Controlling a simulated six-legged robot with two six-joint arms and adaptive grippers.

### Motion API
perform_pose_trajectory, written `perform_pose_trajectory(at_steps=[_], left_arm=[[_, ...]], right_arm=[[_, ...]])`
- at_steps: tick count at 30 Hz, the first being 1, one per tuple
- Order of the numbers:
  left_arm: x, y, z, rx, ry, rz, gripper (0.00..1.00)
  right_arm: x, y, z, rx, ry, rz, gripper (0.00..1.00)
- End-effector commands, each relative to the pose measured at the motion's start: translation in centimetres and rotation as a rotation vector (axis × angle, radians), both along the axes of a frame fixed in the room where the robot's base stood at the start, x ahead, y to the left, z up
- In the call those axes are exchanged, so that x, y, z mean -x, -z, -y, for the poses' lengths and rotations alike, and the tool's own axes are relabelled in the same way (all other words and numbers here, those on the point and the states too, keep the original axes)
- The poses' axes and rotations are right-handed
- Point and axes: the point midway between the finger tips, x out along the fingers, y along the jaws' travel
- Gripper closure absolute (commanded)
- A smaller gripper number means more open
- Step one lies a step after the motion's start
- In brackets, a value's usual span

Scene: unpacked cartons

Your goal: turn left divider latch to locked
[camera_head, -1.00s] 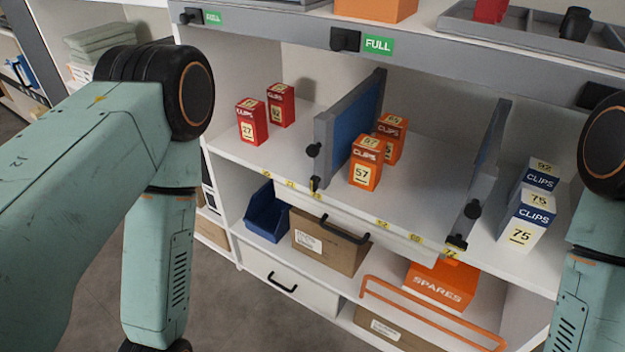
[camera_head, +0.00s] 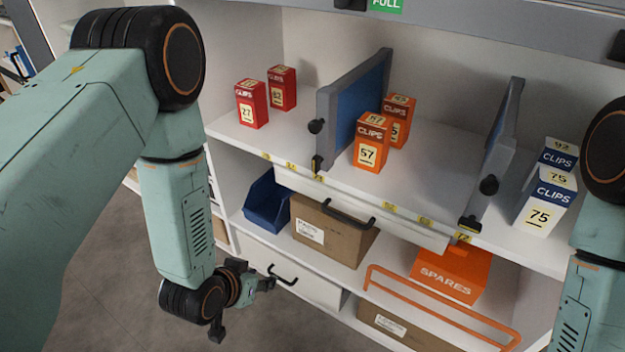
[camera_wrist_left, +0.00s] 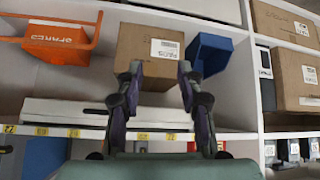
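The left divider (camera_head: 326,112) is a grey-framed blue panel standing on the shelf between red and orange clip boxes. On its front edge are a black knob (camera_head: 316,127) and, lower, a small dark latch piece (camera_head: 317,165) near the shelf edge. I cannot tell its locked or unlocked position. My left gripper (camera_head: 244,308) hangs below and left of the divider, in front of the lower drawer, apart from the latch. In the left wrist view its fingers (camera_wrist_left: 160,70) are spread with nothing between them. My right gripper is out of view.
The right divider (camera_head: 494,150) has a similar knob (camera_head: 489,185). Orange boxes (camera_head: 371,142) stand close right of the left divider, red boxes (camera_head: 252,103) to its left. Below are a blue bin (camera_head: 267,205), a carton (camera_head: 330,235) and an orange rail (camera_head: 440,305).

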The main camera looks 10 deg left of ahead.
Motion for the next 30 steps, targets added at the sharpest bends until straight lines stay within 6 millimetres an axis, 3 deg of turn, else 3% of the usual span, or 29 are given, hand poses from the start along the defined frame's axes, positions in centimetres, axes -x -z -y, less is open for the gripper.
perform_pose_trajectory(at_steps=[1, 4, 7, 9, 12, 17, 30], left_arm=[[-4.2, -1.2, 0.7, 0.019, 0.031, 0.156, 0.62], [-9.9, -5.8, 2.1, 0.060, 0.093, 0.430, 0.62], [-12.9, -10.2, 3.2, 0.098, 0.141, 0.639, 0.62], [-13.8, -12.5, 3.7, 0.120, 0.164, 0.739, 0.62], [-14.1, -14.3, 4.1, 0.141, 0.178, 0.820, 0.62], [-14.6, -15.0, 4.4, 0.147, 0.181, 0.856, 0.62], [-20.4, -14.8, 6.4, 0.145, 0.180, 0.853, 0.62]], right_arm=[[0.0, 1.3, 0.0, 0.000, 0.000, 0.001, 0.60], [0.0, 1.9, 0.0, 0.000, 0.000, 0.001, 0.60], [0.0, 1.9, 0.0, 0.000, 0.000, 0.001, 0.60], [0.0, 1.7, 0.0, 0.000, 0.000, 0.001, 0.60], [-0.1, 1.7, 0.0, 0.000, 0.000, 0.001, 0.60], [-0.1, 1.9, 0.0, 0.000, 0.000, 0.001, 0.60], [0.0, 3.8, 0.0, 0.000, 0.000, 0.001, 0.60]])
